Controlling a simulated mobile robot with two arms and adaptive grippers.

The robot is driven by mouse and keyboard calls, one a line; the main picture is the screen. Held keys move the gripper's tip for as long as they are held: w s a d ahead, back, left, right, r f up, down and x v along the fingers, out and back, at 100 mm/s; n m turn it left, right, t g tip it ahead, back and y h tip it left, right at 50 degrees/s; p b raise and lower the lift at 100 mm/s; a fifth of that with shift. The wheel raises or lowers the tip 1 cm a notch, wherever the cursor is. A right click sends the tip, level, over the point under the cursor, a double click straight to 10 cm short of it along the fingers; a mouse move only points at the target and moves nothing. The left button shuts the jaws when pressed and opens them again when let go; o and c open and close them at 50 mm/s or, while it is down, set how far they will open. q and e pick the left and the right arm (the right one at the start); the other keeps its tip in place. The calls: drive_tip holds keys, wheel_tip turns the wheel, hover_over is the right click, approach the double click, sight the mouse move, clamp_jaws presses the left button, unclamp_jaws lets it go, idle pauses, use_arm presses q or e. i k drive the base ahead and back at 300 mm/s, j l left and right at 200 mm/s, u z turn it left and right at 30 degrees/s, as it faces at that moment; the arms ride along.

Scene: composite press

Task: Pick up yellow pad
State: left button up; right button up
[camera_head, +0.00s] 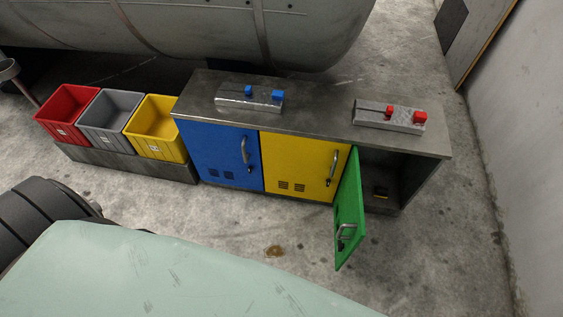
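Neither of my grippers shows in the head view.
The cabinet top (318,112) carries a metal block with blue parts (248,97) and one with red parts (390,117). The blue door (215,152) and yellow door (298,163) are shut. Red (68,113), grey (108,121) and yellow (160,127) bins stand left. Floor in front is mostly clear.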

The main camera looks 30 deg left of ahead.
sight(378, 192)
drive_tip(key=u, duration=0.2)
drive_tip(key=i+l+u, duration=0.25)
drive_tip(key=l, duration=0.15)
drive_tip(key=l+u, duration=0.55)
drive_tip(key=l, duration=0.3)
